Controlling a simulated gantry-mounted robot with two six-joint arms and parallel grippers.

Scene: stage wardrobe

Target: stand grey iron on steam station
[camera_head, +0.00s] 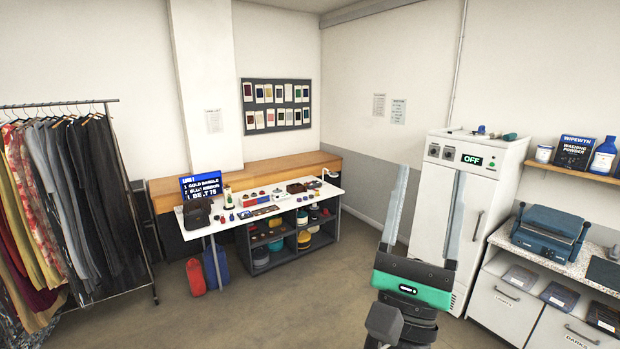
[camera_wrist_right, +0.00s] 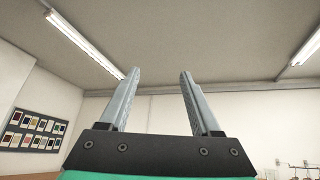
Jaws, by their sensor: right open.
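My right gripper (camera_head: 430,172) points upward in the head view, its two fingers spread wide with nothing between them. It stands in front of the white cabinet, well apart from the tables. In the right wrist view it is also open and empty (camera_wrist_right: 158,74), against the ceiling. I cannot make out a grey iron for certain in either view. I cannot tell which thing is the steam station; a blue machine with a handle (camera_head: 548,228) sits on the right counter. My left gripper is not in view.
A white table (camera_head: 276,212) at the back holds many small items. The white cabinet (camera_head: 484,186) with an OFF display stands right of centre. A speckled counter (camera_head: 497,238) is at the right. A clothes rack (camera_head: 140,190) stands at the left. The middle floor (camera_head: 320,290) is clear.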

